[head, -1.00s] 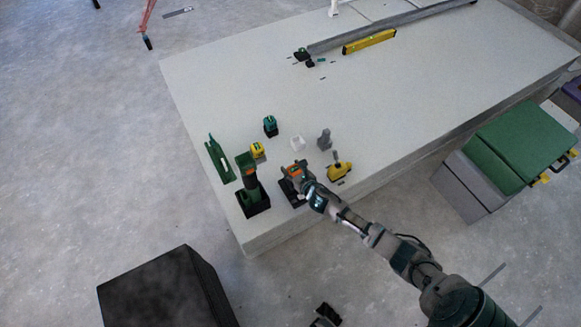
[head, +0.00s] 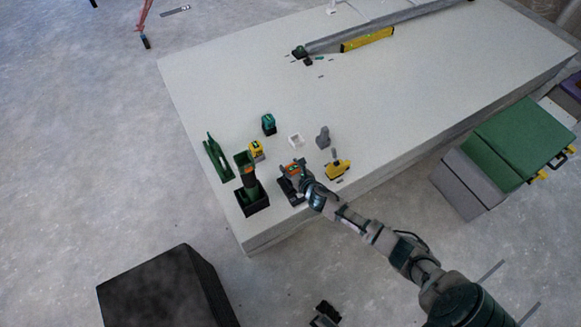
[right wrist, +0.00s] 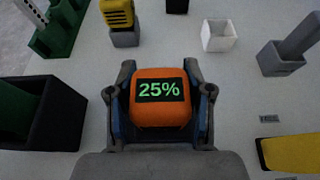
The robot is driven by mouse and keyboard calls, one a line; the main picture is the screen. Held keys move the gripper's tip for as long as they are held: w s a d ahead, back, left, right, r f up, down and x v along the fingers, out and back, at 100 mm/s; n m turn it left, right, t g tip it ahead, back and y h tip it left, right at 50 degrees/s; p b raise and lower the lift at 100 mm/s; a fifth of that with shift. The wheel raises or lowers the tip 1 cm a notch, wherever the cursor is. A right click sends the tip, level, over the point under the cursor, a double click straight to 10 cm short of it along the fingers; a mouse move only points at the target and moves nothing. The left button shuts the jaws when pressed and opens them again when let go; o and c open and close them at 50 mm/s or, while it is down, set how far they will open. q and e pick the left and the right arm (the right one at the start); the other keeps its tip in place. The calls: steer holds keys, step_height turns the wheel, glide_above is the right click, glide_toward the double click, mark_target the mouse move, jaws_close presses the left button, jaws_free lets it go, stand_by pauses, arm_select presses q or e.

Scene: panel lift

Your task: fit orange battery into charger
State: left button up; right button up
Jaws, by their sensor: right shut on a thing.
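The orange battery (right wrist: 160,100) is between the fingers of my right gripper (head: 297,171), with a green "25%" on its dark display. In the right wrist view my right gripper (right wrist: 160,110) is shut on it, one finger at each side. In the head view the battery (head: 292,168) shows as a small orange patch at the fingertips. A dark base that looks like the charger (head: 285,188) lies directly under the gripper and is partly covered by it. I cannot tell whether the battery touches it or how deep it sits. My left gripper is not in view.
A black holder with a green tool (head: 252,198) stands left of the gripper. A yellow block in a grey holder (right wrist: 124,38), a white open box (right wrist: 218,36) and a grey holder (right wrist: 279,60) stand behind. A yellow tool (head: 338,168) lies right. The table's (head: 380,105) middle is clear.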

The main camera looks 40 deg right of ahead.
steer(key=o, duration=1.4)
steer(key=shift+c, duration=0.2)
